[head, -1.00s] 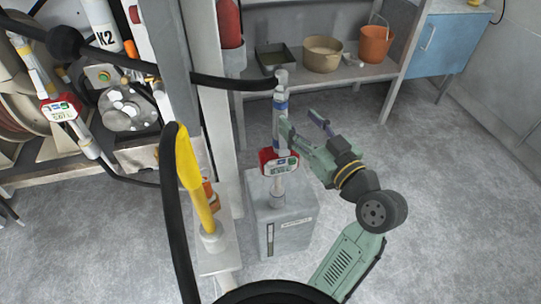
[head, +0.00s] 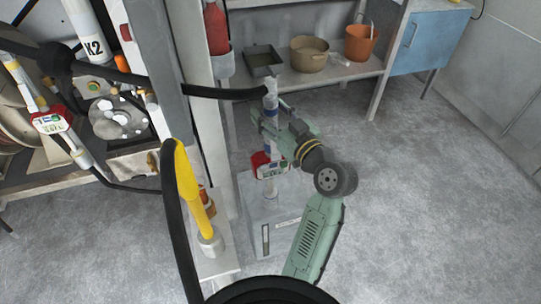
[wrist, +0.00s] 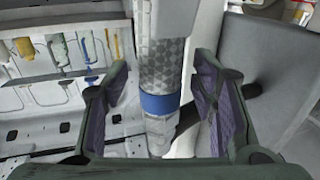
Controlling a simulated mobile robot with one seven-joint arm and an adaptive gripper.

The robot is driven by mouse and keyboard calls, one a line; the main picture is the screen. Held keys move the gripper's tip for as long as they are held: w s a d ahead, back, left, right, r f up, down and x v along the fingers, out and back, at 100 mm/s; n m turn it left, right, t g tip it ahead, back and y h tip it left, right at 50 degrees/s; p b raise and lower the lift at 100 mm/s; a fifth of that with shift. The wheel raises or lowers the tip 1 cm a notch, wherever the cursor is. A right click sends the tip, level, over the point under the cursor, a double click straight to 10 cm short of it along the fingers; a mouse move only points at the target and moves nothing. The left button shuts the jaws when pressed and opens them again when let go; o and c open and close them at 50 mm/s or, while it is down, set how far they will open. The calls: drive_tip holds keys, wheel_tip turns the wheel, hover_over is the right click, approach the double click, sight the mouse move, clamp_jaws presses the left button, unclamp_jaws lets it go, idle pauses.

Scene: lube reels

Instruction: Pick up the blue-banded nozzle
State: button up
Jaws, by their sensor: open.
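The blue-banded nozzle (head: 271,105) stands upright above a grey box in the head view, with a red-framed meter (head: 266,166) at its lower part. In the wrist view the nozzle (wrist: 160,75) shows as a grey patterned tube with a blue band (wrist: 159,103). My gripper (head: 266,122) is at the nozzle's upper half in the head view. In the wrist view its two purple-lined fingers are open, one on each side of the tube, with gaps showing on both sides. My gripper and wrist hide part of the tube in the head view.
A yellow-handled nozzle (head: 194,190) and a black hose stand left of the grey box (head: 275,225). Behind are a shelf with a pot (head: 309,55), an orange bucket (head: 360,43) and a dark tray (head: 264,60). The floor on the right is clear.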

drive_tip(key=shift+w+a, duration=0.15)
drive_tip(key=shift+w, duration=0.05)
drive_tip(key=shift+c, duration=0.4)
clamp_jaws()
idle(0.6)
